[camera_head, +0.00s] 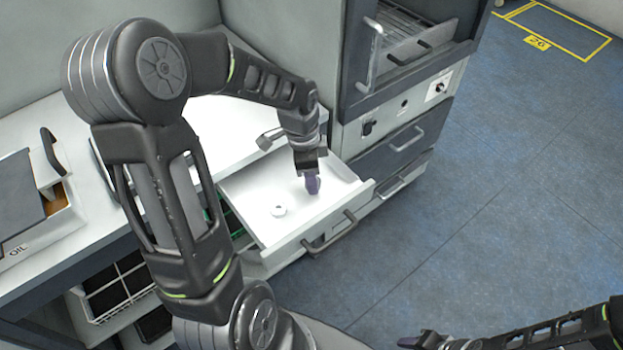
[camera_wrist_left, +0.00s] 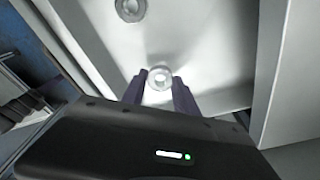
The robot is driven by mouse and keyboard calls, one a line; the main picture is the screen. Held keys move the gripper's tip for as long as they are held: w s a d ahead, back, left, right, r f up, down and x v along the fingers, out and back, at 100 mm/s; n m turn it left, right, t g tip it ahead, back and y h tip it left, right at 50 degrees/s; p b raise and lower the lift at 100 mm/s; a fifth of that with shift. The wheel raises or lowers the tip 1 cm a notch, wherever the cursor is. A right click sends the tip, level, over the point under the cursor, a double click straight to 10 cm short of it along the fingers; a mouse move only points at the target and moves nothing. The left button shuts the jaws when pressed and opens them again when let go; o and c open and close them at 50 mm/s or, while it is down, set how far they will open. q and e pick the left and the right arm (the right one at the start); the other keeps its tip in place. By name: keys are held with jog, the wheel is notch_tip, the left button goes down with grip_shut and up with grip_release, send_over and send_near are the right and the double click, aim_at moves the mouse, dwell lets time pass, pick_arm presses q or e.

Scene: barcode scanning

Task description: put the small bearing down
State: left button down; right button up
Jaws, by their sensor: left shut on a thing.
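My left gripper (camera_head: 312,184) points down into the open white drawer (camera_head: 240,187). In the left wrist view its purple fingers (camera_wrist_left: 159,92) are shut on a small pale ring-shaped bearing (camera_wrist_left: 159,77). In the head view the fingers hide that bearing. I cannot tell whether it touches the drawer floor. A second ring-shaped bearing (camera_head: 278,211) lies flat on the drawer floor, left of the gripper, and it also shows at the top of the left wrist view (camera_wrist_left: 130,9). My right gripper (camera_head: 417,341) is partly seen at the bottom edge, away from the drawer; its jaws are unclear.
The drawer's front has a handle (camera_head: 330,236). A grey cabinet (camera_head: 404,125) with shut drawers stands to the right. A box marked OIL (camera_head: 42,225) sits on the counter at left. The drawer floor around the loose bearing is clear. Blue floor (camera_head: 510,190) lies open at right.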

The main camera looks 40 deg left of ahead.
pick_arm(q)
jog(key=shift+f, duration=0.7)
jog(key=shift+f, duration=0.1)
jog(key=shift+f, duration=0.15)
jog(key=c, duration=0.9)
grip_release()
jog(key=shift+c, duration=0.2)
jog(key=shift+r, duration=0.2)
notch_tip(320, 180, up, 12)
jog(key=a, duration=0.1)
jog(key=shift+s, duration=0.4)
